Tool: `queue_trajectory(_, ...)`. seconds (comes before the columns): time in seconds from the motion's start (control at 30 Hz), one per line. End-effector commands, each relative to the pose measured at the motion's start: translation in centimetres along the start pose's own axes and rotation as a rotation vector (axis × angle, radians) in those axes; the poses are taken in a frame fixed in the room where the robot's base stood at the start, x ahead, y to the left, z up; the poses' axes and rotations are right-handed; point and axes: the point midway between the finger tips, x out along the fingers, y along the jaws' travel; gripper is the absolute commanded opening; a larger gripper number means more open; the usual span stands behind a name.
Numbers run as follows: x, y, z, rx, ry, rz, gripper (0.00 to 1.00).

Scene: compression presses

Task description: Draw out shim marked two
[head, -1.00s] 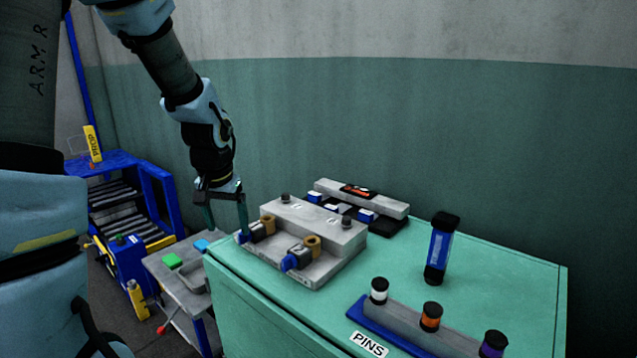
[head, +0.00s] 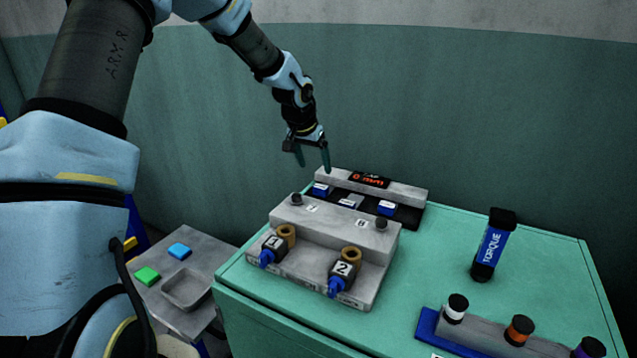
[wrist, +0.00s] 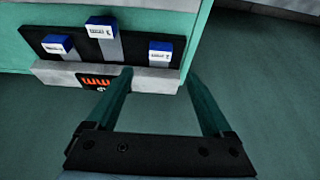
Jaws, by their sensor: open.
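Several-part shim rack: three shims with blue ends and white labels sit in a dark panel, at left (wrist: 57,44), middle (wrist: 100,27) and right (wrist: 160,50) in the wrist view. Their marks are too small to read, so I cannot tell which is marked two. In the head view, blue ends show at left (head: 321,188) and right (head: 387,207). My gripper (head: 313,166) is open and empty, above the rack's back left. Its spread fingers also show in the wrist view (wrist: 160,90), apart from the shims.
A red-lit display (head: 370,180) reading "0 mm" tops the rack. In front stands a grey press block (head: 330,225) with black cubes marked 1 (head: 273,246) and 2 (head: 343,270). A torque tool (head: 493,245) stands right, behind the pin rack (head: 480,335). Green bench top (head: 440,250) is clear between.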

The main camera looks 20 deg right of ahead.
Motion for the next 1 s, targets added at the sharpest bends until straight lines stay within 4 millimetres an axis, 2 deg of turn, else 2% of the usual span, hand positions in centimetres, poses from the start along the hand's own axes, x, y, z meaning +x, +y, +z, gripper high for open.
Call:
queue_trajectory(0.3,5.6,0.1,0.1,0.0,-0.005,0.002,0.85)
queue_trajectory(0.5,8.4,0.0,0.1,-0.001,-0.003,0.0,0.85)
queue_trajectory(0.7,9.8,-0.1,0.1,0.0,-0.001,-0.001,0.85)
queue_trajectory(1.0,9.9,-0.1,0.1,-0.001,-0.001,-0.001,0.83)
